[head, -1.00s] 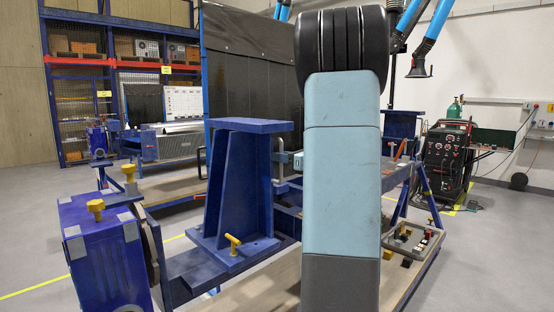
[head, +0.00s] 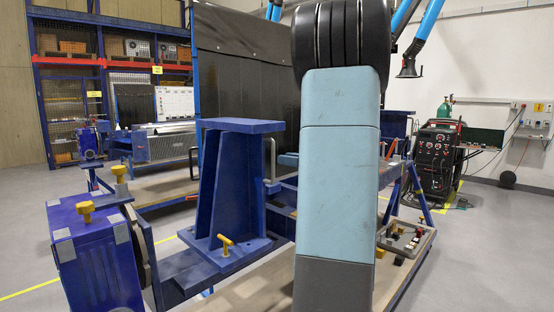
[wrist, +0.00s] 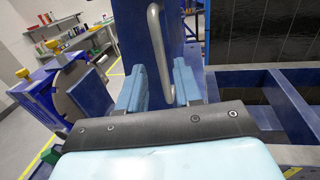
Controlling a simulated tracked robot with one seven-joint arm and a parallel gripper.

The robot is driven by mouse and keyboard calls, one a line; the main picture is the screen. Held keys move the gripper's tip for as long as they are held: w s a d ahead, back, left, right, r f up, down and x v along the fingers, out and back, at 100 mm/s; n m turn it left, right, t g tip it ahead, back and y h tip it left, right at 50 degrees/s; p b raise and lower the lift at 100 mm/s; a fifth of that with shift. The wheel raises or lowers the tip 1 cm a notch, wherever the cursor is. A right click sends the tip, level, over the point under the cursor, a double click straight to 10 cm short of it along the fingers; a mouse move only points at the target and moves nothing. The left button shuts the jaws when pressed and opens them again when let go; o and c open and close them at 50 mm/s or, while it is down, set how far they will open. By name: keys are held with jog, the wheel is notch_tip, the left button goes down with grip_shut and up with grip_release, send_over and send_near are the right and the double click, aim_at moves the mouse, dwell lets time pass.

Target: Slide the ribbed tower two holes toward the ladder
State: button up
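The ribbed tower (head: 227,180) is dark blue and stands upright on the jig's rail, left of my arm in the head view. A yellow-handled pin (head: 225,244) stands at its base plate. A grey bar handle (wrist: 158,45) is fixed to the tower's side (wrist: 180,42). In the wrist view my gripper (wrist: 160,90) has its two light blue fingers apart, one on each side of the handle's lower part. A gap shows on the left of the bar; contact on the right is unclear. The gripper is hidden behind my arm in the head view. I cannot make out a ladder.
A blue end stand (head: 97,260) with yellow knobs is at the left. The jig's blue frame (wrist: 285,100) extends right in the wrist view. A tray of small parts (head: 405,240) and a welding machine (head: 436,160) are at the right.

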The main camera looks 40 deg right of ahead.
jog(key=v, duration=0.7)
jog(key=shift+s, duration=0.15)
dwell(0.3)
jog(key=s+a+f+n+g+y, duration=0.1)
jog(key=s+a+f+n+g, duration=0.15)
jog(key=a+n+g, duration=0.65)
jog(key=s+a+f+n+g+y, duration=0.1)
jog(key=s+a+n, duration=0.25)
jog(key=a, duration=1.25)
jog(key=s+a+f+n+h, duration=0.1)
jog(key=s+a+n+h, duration=0.2)
jog(key=s+n, duration=0.3)
jog(key=s+a+f+n+g+h, duration=0.1)
jog(key=s+a+n+h, duration=0.3)
jog(key=n, duration=0.9)
jog(key=shift+s+a+f+h, duration=0.35)
jog(key=shift+s+f+h, duration=0.1)
jog(key=shift+s+h, duration=0.55)
